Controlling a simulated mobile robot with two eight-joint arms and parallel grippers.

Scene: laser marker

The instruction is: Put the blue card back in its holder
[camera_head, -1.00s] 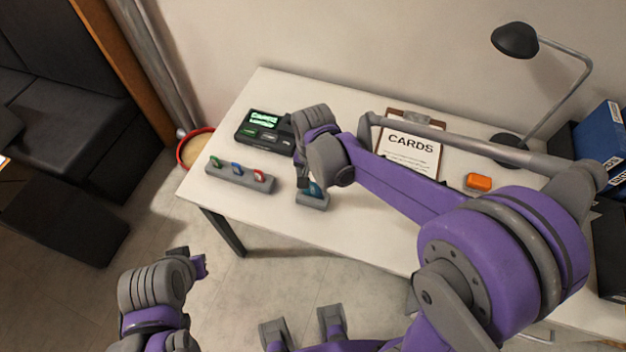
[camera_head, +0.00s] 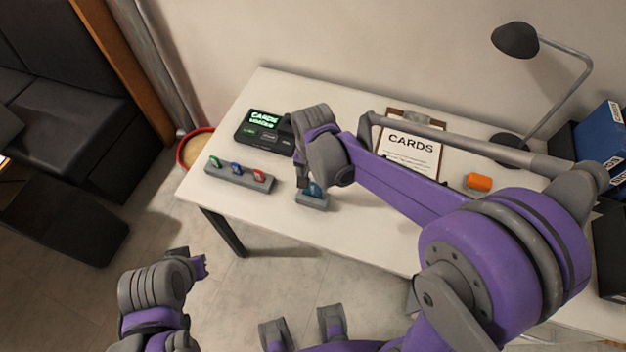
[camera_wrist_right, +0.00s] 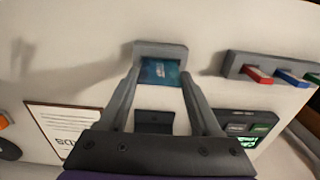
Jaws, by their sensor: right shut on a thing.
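The blue card (camera_wrist_right: 161,72) is between the fingers of my right gripper (camera_wrist_right: 162,80) in the right wrist view, and the gripper is shut on it. The card's far edge meets the grey holder (camera_wrist_right: 160,47); I cannot tell how deep it sits in the slot. In the head view the card (camera_head: 315,188) stands at the holder (camera_head: 311,204) near the table's front edge, partly hidden by my right gripper (camera_head: 303,183). My left gripper (camera_head: 198,266) is low and away from the table; its fingers do not show clearly.
A grey rack (camera_head: 238,178) with green, blue and red pieces lies left of the holder. A black device (camera_head: 265,132) with a lit green screen stands behind it. A CARDS clipboard (camera_head: 410,152), an orange object (camera_head: 479,182) and a lamp (camera_head: 516,40) are to the right.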

